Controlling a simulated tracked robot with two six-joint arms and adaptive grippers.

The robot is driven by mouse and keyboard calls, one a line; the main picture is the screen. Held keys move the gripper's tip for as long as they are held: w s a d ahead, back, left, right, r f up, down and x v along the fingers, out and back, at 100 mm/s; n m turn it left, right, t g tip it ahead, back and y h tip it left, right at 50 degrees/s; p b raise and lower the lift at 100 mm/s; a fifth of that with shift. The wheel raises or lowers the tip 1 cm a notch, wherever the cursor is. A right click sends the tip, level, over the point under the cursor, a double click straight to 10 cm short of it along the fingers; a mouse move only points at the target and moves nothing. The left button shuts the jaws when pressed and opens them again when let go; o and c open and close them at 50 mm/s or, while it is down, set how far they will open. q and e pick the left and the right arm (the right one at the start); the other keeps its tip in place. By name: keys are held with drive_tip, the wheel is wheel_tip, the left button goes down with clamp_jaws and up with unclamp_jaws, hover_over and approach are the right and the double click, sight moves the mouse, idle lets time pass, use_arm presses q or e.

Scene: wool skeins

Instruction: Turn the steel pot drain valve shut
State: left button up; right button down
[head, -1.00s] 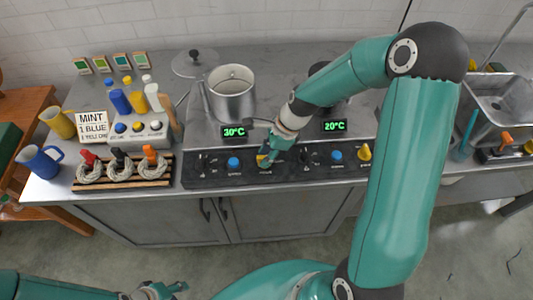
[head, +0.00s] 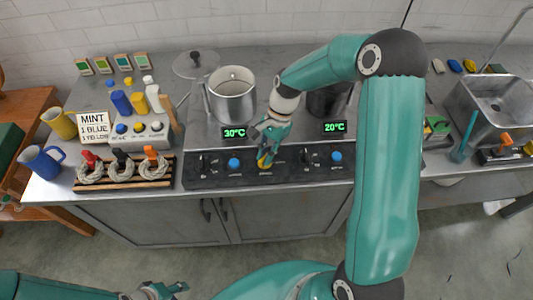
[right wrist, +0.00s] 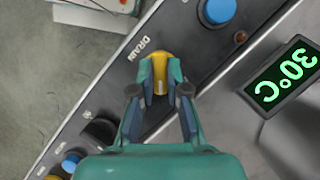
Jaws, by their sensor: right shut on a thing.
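The steel pot (head: 232,106) stands at the back of the left station, above a green display reading 30°C. Its yellow drain valve knob (head: 263,163) is on the dark front panel, right of a blue knob. My right gripper (head: 266,155) is at this knob. In the right wrist view, the yellow knob (right wrist: 160,72) sits between the fingers of my right gripper (right wrist: 160,82), beside the word DRAIN. The fingers are shut on it and cover its sides. My left gripper (head: 167,289) is low at the bottom edge, far from the panel; its jaw gap is unclear.
A blue knob (head: 234,162) sits left of the drain knob, and black knobs are close by. A second dark pot (head: 328,101) is partly behind my right arm. The rack (head: 122,184) with skeins stands at left, and the sink (head: 496,104) at right.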

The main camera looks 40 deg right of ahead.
drive_tip(key=n, duration=0.1)
drive_tip(key=n+g, duration=0.1)
drive_tip(key=n, duration=0.2)
drive_tip(key=shift+a+f+n+g+h, duration=0.1)
drive_tip(key=shift+f+n+g+h, duration=0.2)
drive_tip(key=shift+g, duration=0.1)
drive_tip(key=n+g+h, duration=0.1)
drive_tip(key=n, duration=0.3)
drive_tip(key=shift+a+b, duration=0.1)
drive_tip(key=shift+b, duration=0.3)
drive_tip(key=shift+n, duration=0.3)
drive_tip(key=c, duration=1.2)
unclamp_jaws()
drive_tip(key=shift+o, duration=0.2)
drive_tip(key=shift+w+r, duration=0.1)
drive_tip(key=shift+r, duration=0.1)
drive_tip(key=shift+w+r, duration=0.15)
drive_tip(key=shift+w, duration=0.05)
drive_tip(key=v, duration=1.1)
drive_tip(key=shift+r, duration=0.2)
